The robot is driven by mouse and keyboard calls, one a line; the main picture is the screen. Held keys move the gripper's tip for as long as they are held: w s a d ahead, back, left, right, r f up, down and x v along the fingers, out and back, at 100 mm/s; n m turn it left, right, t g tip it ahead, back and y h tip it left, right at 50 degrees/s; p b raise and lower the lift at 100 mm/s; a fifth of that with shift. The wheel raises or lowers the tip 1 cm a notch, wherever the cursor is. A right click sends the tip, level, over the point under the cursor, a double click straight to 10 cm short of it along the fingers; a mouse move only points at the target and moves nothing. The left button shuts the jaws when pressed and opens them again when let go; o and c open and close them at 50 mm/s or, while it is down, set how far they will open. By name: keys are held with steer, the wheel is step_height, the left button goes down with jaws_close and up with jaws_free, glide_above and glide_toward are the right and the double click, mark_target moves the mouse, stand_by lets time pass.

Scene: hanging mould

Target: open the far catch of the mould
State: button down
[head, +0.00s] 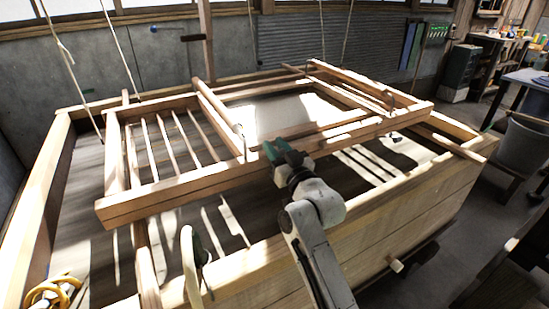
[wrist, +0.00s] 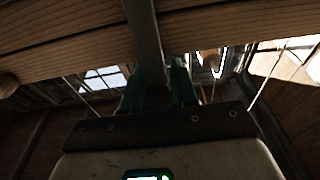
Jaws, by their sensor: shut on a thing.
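The mould (head: 190,187) is a wooden frame hanging on ropes over a large wooden vat. My gripper (head: 272,150), with green fingers, is at the middle of the mould's near rail. In the wrist view my gripper (wrist: 160,80) is shut on a grey metal bar, apparently a catch (wrist: 143,30), which crosses the wooden beams. The held part is hidden behind my fingers in the head view. A thin metal hook (head: 241,135) shows just left of my gripper, and another metal fitting (head: 391,98) shows further right. I cannot tell which catch I hold.
The wooden vat (head: 400,198) surrounds the space below the mould. Ropes (head: 120,50) rise from the mould's corners. A grey bin (head: 522,145) and a table stand at the right. A coil of yellow hose (head: 50,292) lies at the lower left.

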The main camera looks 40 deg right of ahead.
steer(key=shift+s+a+f+t+b, duration=0.1)
steer(key=shift+s+f+t+b, duration=0.25)
steer(key=shift+b, duration=0.55)
steer(key=shift+r, duration=0.15)
